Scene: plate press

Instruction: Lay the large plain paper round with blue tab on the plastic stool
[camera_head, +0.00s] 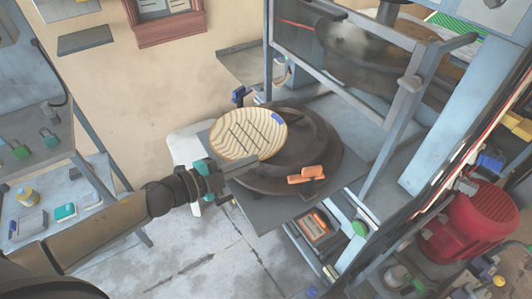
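A large round (246,134) with a blue tab (278,118) at its upper right edge is in the middle of the head view. It looks pale with tan stripes and a few dark lines rather than plain. My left gripper (246,166) reaches in from the lower left, and its grey fingers look closed on the round's near edge. The round overlaps the dark round press die (325,150) in the picture; contact between them cannot be told. A white plastic stool (184,146) shows behind and left of the gripper, mostly hidden. My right gripper is out of view.
An orange-handled piece (306,174) sits on the die's near side. The press frame (398,110) rises to the right. A grey shelf (45,160) with padlocks stands at left. A red motor (480,218) is at lower right. Bare floor (205,255) shows below my arm.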

